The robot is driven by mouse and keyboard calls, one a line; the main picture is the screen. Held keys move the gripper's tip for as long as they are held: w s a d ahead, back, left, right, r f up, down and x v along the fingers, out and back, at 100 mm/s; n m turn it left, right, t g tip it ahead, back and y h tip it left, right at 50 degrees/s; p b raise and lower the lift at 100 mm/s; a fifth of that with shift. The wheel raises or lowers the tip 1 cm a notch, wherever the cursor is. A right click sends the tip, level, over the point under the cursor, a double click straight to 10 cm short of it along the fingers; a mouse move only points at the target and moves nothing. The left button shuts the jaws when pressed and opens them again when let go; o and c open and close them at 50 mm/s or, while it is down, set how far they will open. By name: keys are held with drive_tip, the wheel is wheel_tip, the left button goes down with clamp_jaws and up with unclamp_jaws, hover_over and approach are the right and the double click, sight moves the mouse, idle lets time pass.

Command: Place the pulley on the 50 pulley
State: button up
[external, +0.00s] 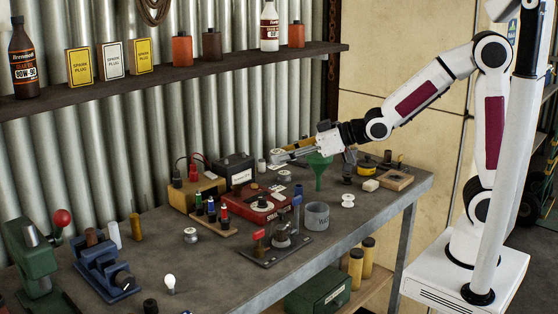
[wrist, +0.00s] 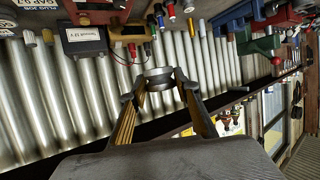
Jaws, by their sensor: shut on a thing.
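My gripper (external: 277,155) reaches in from the right above the back of the bench. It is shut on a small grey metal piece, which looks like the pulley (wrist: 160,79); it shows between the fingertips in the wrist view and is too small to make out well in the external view. Other pulley-like pieces stand on the bench: a silver one (external: 190,236) at the front left, a silver one (external: 285,177) below my gripper, and a white spool (external: 348,201) to the right. No number is readable on any, so I cannot tell which is the 50 pulley.
A red box (external: 254,208), a green funnel (external: 319,170), a grey cup (external: 317,216) and a black battery (external: 235,171) crowd the bench near my gripper. A blue vice (external: 107,268) stands at left. The shelf (external: 200,72) runs along the wall above.

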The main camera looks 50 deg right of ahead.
drive_tip(key=w+d+r, duration=0.1)
drive_tip(key=w+d, duration=0.6)
drive_tip(key=w, duration=0.5)
drive_tip(key=n+g+y, duration=0.4)
hover_over(289, 172)
wheel_tip(289, 172, down, 9)
drive_tip(key=shift+r, duration=0.2)
drive_tip(key=shift+t, duration=0.3)
drive_tip(key=shift+f, duration=3.1)
drive_tip(key=shift+f, duration=0.1)
